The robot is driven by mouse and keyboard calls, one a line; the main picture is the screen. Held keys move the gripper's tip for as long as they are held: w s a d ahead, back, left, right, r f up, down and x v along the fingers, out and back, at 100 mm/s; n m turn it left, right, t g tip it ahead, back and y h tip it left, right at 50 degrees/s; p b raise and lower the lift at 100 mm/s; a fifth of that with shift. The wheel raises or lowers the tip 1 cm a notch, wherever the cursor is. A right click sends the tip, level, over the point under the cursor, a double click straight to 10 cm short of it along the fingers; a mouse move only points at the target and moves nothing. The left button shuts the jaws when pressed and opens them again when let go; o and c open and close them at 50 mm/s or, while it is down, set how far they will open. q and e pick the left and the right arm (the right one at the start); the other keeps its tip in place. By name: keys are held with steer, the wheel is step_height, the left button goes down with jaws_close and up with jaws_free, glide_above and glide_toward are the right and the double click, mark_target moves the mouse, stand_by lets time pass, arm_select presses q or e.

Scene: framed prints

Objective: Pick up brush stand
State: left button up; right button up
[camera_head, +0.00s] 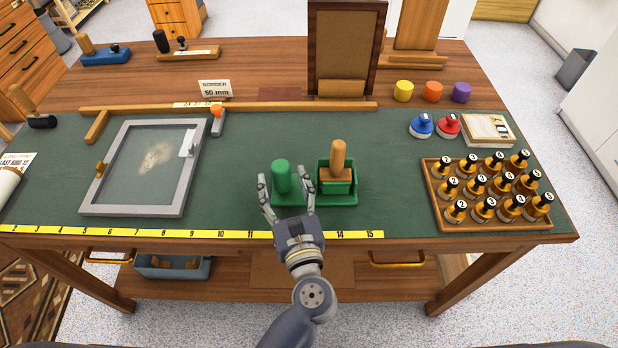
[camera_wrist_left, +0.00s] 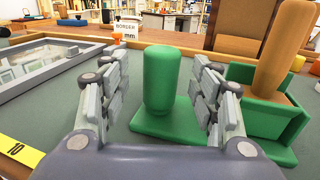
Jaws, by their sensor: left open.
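The brush stand is green, with a flat base, an upright rounded post (camera_head: 282,178) on its left and an open box (camera_head: 338,186) on its right. A wooden-handled brush (camera_head: 338,160) stands in the box. My left gripper (camera_head: 285,186) is open, with one finger on each side of the post. In the left wrist view, the post (camera_wrist_left: 162,80) stands between the spread fingers, with gaps visible on both sides. The base shows below it, and the box (camera_wrist_left: 265,105) is just right of the right finger. My right gripper is not in view.
A grey frame (camera_head: 110,205) lies left on the green mat. A yellow ruler strip (camera_head: 190,233) runs along the front edge. A tray of several bottles (camera_head: 430,190) is at the right. A wooden upright frame (camera_head: 313,60) stands behind.

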mark_target(283, 180)
arm_select(q)
steer(key=shift+p+x, duration=0.35)
steer(key=shift+x, duration=0.85)
steer(key=shift+w, duration=0.5)
steer(key=shift+s, duration=0.1)
steer(key=shift+c, duration=0.2)
jaws_close()
steer(key=shift+r, duration=0.1)
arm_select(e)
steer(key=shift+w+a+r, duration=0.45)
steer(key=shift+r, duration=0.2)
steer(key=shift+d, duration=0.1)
